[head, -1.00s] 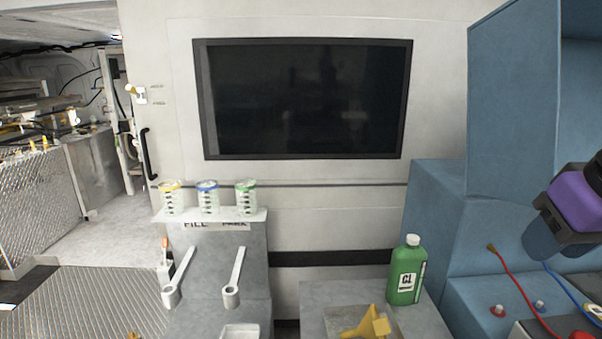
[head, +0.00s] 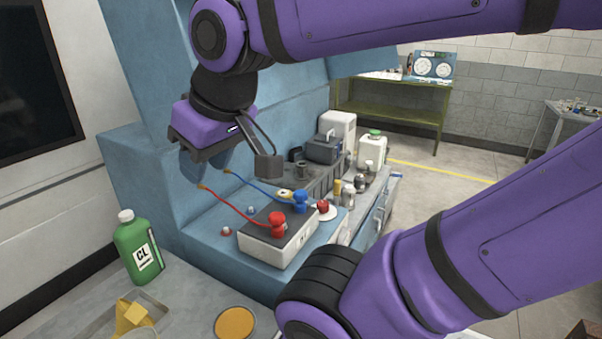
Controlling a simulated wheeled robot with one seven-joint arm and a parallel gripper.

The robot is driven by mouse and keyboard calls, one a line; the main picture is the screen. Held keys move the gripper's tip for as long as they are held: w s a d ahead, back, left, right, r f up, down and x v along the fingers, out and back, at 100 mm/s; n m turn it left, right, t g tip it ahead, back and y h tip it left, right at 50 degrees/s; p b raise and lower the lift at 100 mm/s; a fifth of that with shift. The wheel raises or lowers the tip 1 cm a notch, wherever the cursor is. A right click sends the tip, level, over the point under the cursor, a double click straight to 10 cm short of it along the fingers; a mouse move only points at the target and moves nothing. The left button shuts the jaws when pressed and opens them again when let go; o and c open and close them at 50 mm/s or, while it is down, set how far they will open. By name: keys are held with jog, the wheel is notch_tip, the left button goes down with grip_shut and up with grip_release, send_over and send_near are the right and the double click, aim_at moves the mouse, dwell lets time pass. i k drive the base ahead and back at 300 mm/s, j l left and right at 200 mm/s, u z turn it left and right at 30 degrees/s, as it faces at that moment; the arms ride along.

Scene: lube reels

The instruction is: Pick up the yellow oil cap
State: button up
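A small yellow-topped piece (head: 286,193) also shows behind the grey box with the red and blue fittings. My gripper (head: 232,166) hangs in front of the blue cabinet, well above and behind the disc. Its fingers look spread apart, with nothing seen between them.
A green bottle (head: 138,247) and a yellow funnel (head: 133,315) in a tray are at lower left. A grey box (head: 278,237) with red and blue cables sits below my gripper. Bottles and jars crowd the bench behind it. My purple arm hides much of the right side.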

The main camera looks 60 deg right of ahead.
aim_at(283, 193)
jog(key=l+z, duration=0.15)
jog(key=l, duration=0.95)
jog(key=i+l+z, duration=0.2)
jog(key=l, duration=0.95)
jog(key=k, duration=0.1)
